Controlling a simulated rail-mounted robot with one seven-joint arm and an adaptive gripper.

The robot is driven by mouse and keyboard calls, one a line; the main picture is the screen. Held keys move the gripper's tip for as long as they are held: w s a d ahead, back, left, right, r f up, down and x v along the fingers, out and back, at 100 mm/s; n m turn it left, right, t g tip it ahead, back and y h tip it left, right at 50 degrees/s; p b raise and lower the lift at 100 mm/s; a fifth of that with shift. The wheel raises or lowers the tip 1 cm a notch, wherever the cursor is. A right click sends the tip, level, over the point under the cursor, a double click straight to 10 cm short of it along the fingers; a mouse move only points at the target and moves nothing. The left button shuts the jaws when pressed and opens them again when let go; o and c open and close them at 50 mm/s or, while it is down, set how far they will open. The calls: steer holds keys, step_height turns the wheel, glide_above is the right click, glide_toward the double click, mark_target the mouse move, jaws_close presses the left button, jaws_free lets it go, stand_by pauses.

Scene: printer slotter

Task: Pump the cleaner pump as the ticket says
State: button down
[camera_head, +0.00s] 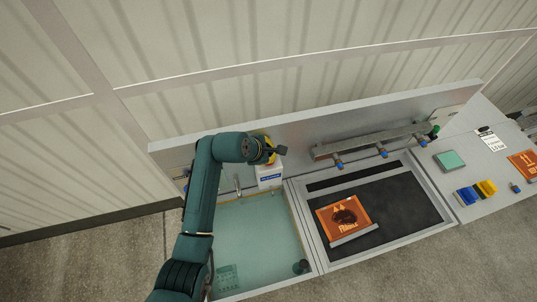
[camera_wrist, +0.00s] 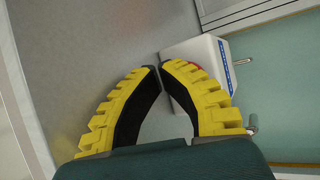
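A white box-shaped container with a blue label (camera_head: 269,177), which looks like the cleaner pump, stands at the back of the teal-floored basin. In the wrist view the white container (camera_wrist: 200,50) is just beyond my right finger, with a bit of red on top partly hidden by that finger. My gripper (camera_head: 268,150) is above the container in the head view. In the wrist view its yellow fingers (camera_wrist: 159,70) have their tips together with nothing seen between them. Contact with the container cannot be told. A white ticket-like sheet (camera_head: 491,140) lies at the right; its print is too small to read.
An orange printed piece (camera_head: 343,217) lies on the dark bed (camera_head: 400,207) beside the basin (camera_head: 255,225). A rail with blue-tipped nozzles (camera_head: 375,143) runs along the back panel. A green pad (camera_head: 449,160) and blue and yellow blocks (camera_head: 476,191) are at the right.

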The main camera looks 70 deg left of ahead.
steer(key=shift+f, duration=0.35)
stand_by(0.3)
steer(key=shift+r+p, duration=1.8)
steer(key=shift+p, duration=0.35)
step_height(320, 180, up, 5)
steer(key=p, duration=0.5)
steer(key=shift+r, duration=0.15)
